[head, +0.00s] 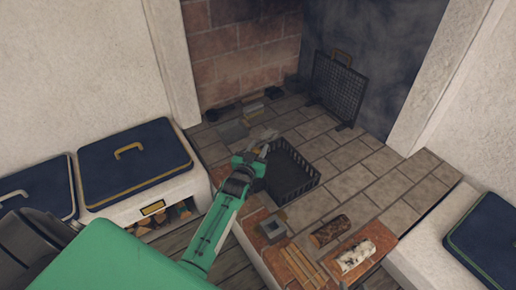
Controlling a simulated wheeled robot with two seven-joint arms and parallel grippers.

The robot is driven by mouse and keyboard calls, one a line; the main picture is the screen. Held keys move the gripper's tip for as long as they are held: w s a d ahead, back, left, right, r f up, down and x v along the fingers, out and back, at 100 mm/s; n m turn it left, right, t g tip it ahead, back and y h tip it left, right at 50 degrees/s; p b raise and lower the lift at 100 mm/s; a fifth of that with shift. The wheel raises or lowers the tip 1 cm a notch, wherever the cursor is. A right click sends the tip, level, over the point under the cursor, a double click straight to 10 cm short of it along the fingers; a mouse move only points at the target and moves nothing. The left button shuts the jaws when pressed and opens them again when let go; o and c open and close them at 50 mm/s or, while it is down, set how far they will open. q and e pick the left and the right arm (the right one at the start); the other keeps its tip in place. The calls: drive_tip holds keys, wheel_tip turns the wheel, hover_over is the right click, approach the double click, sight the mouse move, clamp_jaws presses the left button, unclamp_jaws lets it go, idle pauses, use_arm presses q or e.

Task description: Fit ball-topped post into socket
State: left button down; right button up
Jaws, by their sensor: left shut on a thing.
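My left gripper (258,150), at the end of the green arm, is shut above the near left edge of the black grate basket (292,181). A small greyish thing (268,136) shows at its fingertips; it is too small to tell whether it is the ball-topped post. A grey square block with a dark square hole (272,227), which looks like a socket, sits on the brick hearth edge in front of the basket, apart from the gripper. My right gripper is not in view.
A dark bark log (330,231) and a pale birch log (355,256) lie right of the block, with thin sticks (303,266) nearby. Cushioned benches (135,160) flank the hearth. The tiles right of the basket are clear.

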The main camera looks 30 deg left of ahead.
use_arm(q)
drive_tip(key=shift+f+b, duration=0.5)
drive_tip(key=shift+f, duration=0.4)
drive_tip(key=c, duration=0.9)
unclamp_jaws()
drive_tip(key=shift+f, duration=0.1)
drive_tip(key=shift+s, duration=0.15)
drive_tip(key=s+p, duration=0.1)
drive_tip(key=s, duration=0.3)
drive_tip(key=s+d, duration=0.1)
drive_tip(key=s, duration=0.4)
drive_tip(key=s+p, duration=0.1)
drive_tip(key=s, duration=0.3)
drive_tip(key=shift+s+d+p, duration=0.15)
drive_tip(key=shift+s+p, duration=0.1)
drive_tip(key=shift+p, duration=0.1)
